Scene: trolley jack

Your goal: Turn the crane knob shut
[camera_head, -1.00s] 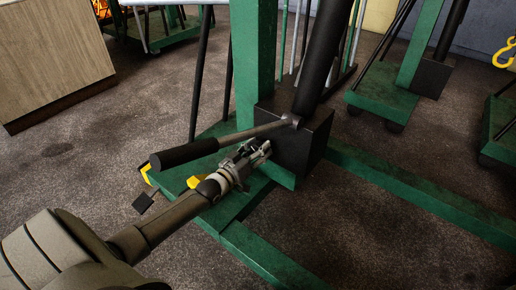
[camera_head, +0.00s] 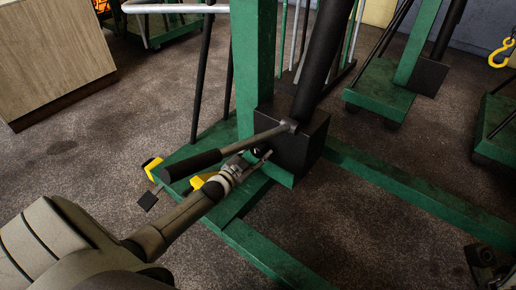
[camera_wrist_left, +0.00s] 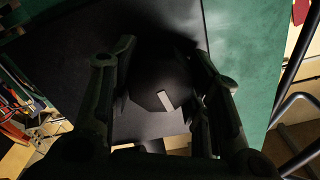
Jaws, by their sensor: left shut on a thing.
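The crane's dark round knob (camera_wrist_left: 155,78) shows in the left wrist view, with a pale mark on its face. My left gripper (camera_head: 261,158) is at the lower left of the crane's black block (camera_head: 312,139). In the left wrist view, the fingers of my left gripper (camera_wrist_left: 160,98) stand on both sides of the knob and are shut on it. The head view does not show the knob clearly behind the fingers. A dark jointed part at the bottom right corner looks like my right gripper (camera_head: 488,262); its fingers are unclear.
A lever with a black grip (camera_head: 190,165) reaches left from the block, just above my left gripper. The green crane frame (camera_head: 410,187) spreads over the floor. Yellow pieces (camera_head: 203,181) lie close to my left arm. Another green stand (camera_head: 380,95) is behind right.

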